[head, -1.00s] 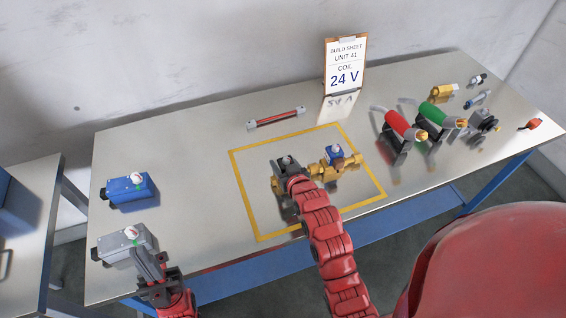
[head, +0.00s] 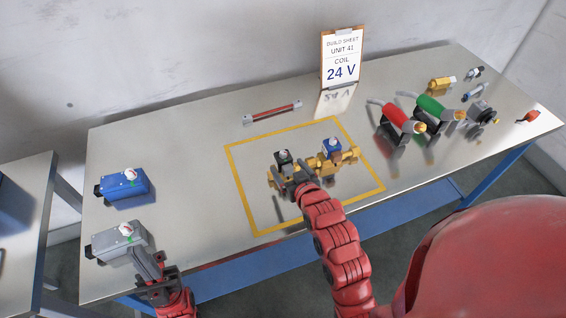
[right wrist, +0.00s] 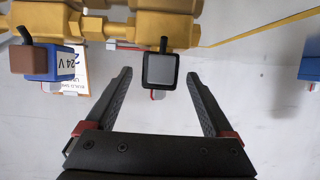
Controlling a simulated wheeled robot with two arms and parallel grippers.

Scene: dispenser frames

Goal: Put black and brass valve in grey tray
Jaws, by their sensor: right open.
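The black and brass valve (head: 284,157) stands inside the yellow outline on the table, its black coil up. Its coil (right wrist: 161,69) shows in the right wrist view. My right gripper (right wrist: 160,75) is open, its two fingertips on either side of the coil in that view; I cannot tell if they touch. It partly hides the brass body in the head view. A blue and brass valve (head: 331,150) stands close on the right. My left gripper (head: 156,272) is at the front left beside a grey box (head: 118,244); its jaw state is unclear. I cannot make out an open grey tray.
A blue box (head: 123,188) lies behind the grey one. A red-striped bar (head: 272,113) and the 24 V build sheet (head: 342,60) are at the back. Red (head: 398,119) and green (head: 437,109) tools and several small parts occupy the right. The table's left middle is clear.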

